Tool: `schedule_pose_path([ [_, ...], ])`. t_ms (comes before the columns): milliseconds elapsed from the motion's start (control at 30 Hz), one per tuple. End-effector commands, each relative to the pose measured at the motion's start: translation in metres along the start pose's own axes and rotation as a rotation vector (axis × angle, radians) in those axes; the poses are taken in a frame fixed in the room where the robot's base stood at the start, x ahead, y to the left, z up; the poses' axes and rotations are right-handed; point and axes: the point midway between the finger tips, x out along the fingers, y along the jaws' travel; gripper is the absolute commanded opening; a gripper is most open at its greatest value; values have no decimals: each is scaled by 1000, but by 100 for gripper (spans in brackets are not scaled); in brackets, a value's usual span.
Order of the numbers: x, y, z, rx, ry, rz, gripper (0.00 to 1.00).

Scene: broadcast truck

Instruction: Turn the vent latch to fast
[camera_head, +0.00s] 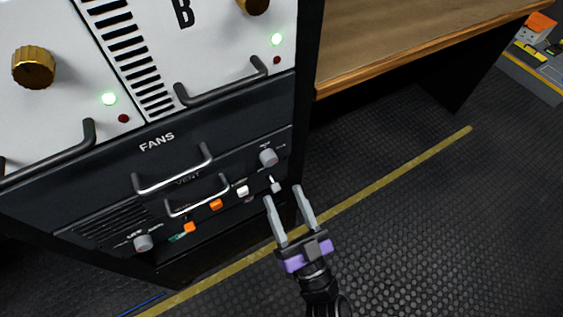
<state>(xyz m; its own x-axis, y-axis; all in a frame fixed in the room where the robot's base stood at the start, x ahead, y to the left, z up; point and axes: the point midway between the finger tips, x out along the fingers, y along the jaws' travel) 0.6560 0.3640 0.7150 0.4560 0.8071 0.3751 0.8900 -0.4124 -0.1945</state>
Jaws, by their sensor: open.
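The lower rack panel (120,205) is dark and carries the words FANS and VENT. Near its right end is a grey round knob (268,157) with small lettering too small to read. A small pale lever (275,186) sits just below it. Another grey knob (143,242) is at the panel's lower left. I cannot tell for sure which of these is the vent latch, nor its setting. My gripper (283,193) is open and empty, its fingertips close to the small lever and below the right knob. Contact cannot be made out.
Metal bar handles (173,170) stick out of the panel. Orange and white switches (216,204) line its lower edge. White units with brass knobs (33,68) sit above. A wooden desk (400,45) stands at right; dark floor (440,220) with a yellow line is open.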

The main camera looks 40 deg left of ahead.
Motion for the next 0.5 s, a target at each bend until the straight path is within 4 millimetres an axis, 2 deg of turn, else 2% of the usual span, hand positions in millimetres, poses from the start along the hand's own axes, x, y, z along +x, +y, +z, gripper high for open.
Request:
schedule_pose_path([
  [300, 45, 0, 0, 0, 3, -1, 53],
  [500, 68, 0, 0, 0, 3, 0, 53],
])
